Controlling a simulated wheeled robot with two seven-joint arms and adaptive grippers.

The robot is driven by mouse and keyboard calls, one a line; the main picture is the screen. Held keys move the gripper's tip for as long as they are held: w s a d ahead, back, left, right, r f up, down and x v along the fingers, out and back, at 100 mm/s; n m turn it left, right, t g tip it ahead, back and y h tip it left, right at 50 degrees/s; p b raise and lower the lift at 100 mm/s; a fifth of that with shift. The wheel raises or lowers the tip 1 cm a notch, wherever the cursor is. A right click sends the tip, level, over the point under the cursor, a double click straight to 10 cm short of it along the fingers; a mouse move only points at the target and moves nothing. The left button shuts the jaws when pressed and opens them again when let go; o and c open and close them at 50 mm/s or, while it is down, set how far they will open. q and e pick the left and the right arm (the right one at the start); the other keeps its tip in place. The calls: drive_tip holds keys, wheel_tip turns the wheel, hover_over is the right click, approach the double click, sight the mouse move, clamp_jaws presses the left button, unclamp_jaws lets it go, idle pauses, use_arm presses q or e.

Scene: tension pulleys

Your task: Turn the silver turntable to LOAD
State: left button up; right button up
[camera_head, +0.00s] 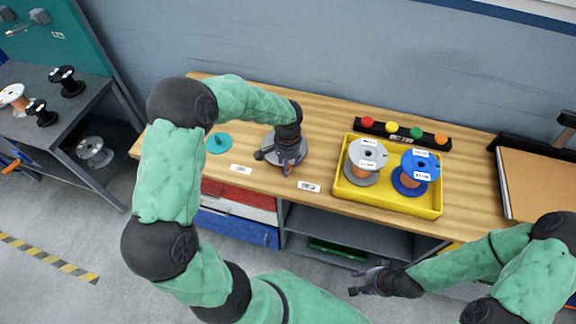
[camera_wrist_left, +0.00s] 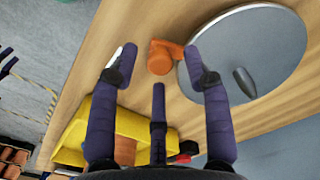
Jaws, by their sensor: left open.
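The silver turntable (camera_head: 299,153) is a round grey disc on the wooden bench, partly hidden under my left arm and gripper. In the left wrist view the turntable (camera_wrist_left: 275,45) shows a short dark peg standing on its face. An orange piece (camera_wrist_left: 161,58) sits at its rim. My right gripper (camera_head: 356,282) is empty in front of the bench, fingers apart.
A yellow tray (camera_head: 386,202) with two spools stands right of the turntable. Behind it is a black bar (camera_head: 378,130) with coloured knobs. A teal disc (camera_head: 218,143) lies to the left. Two small labels, one white plate (camera_head: 241,169) and another (camera_head: 308,186), lie near the front edge.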

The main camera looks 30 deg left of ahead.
use_arm(q)
drive_tip(key=shift+f, duration=0.5)
clamp_jaws()
